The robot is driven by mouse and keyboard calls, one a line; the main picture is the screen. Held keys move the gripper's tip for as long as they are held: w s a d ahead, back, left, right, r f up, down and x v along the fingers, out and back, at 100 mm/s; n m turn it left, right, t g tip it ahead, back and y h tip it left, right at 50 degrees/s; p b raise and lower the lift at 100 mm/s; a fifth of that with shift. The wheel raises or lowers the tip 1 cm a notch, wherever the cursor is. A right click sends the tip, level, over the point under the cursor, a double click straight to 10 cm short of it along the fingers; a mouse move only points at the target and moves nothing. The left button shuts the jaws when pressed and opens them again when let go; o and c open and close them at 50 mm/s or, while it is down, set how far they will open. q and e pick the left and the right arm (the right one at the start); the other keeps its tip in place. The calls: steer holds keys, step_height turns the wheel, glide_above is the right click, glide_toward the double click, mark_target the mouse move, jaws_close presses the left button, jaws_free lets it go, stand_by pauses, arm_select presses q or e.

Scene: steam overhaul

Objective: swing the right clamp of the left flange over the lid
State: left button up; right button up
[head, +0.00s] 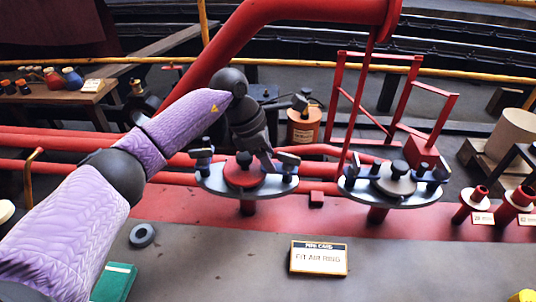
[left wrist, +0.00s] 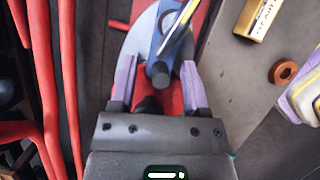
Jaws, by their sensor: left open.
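The left flange (head: 216,182) is a grey plate with a red lid (head: 237,179) and dark knob; the lid also shows in the left wrist view (left wrist: 174,102). Its right clamp (head: 288,161) is blue, at the plate's right side. In the left wrist view the clamp (left wrist: 168,40) reaches the lid's edge with a dark bolt end; I cannot tell whether it overlaps the lid. My left gripper (head: 270,162) is over the lid's right side, open, its two purple fingers (left wrist: 157,72) on either side of the bolt end. Contact is unclear. My right gripper is out of view.
The left clamp (head: 203,156) stands at the flange's left. A second flange (head: 362,190) with a grey lid is to the right. Red pipes (head: 60,142) run behind.

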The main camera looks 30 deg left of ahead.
arm_select(q)
steer(key=shift+r, duration=0.15)
steer(key=p+v, duration=0.5)
steer(key=v, duration=0.4)
steer(key=shift+r, duration=0.1)
steer(key=shift+s+a+r, duration=0.15)
steer(key=shift+a+r, duration=0.05)
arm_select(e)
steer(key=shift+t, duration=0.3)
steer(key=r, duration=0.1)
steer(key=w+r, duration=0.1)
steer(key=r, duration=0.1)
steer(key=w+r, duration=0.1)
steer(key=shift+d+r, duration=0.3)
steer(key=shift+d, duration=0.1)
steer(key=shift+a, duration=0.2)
